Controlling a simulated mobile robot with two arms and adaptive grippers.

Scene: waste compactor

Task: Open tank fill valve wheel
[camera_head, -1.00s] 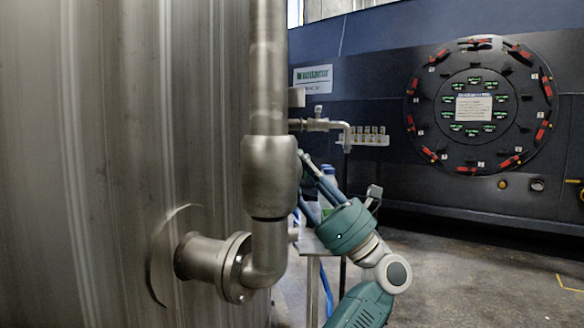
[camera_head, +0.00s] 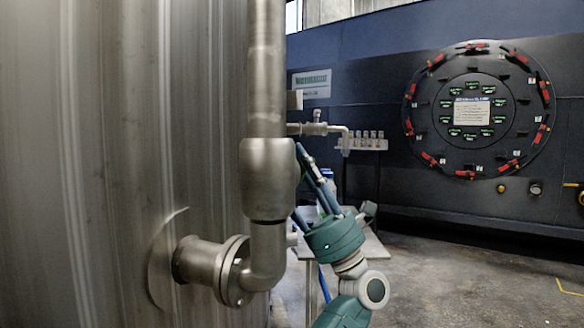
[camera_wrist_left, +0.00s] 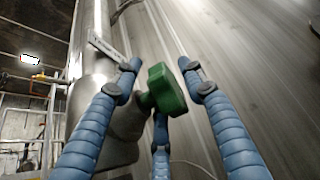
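The green valve wheel (camera_wrist_left: 166,90) shows in the left wrist view, seen nearly edge-on in front of the metal pipe and tank. My left gripper (camera_wrist_left: 159,70) has its blue fingers spread, one on each side of the wheel and a third below it. I cannot tell whether any finger touches it. In the head view my left gripper (camera_head: 304,164) points up and left, its fingers at the right edge of the steel pipe (camera_head: 268,175). The wheel cannot be made out there. My right gripper is not in view.
The large steel tank (camera_head: 90,160) fills the left side, with a flanged elbow (camera_head: 235,270) joining it to the pipe. A small table (camera_head: 375,250) stands behind my arm. A dark machine with a round panel (camera_head: 475,60) is at the back right. Floor at the right is clear.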

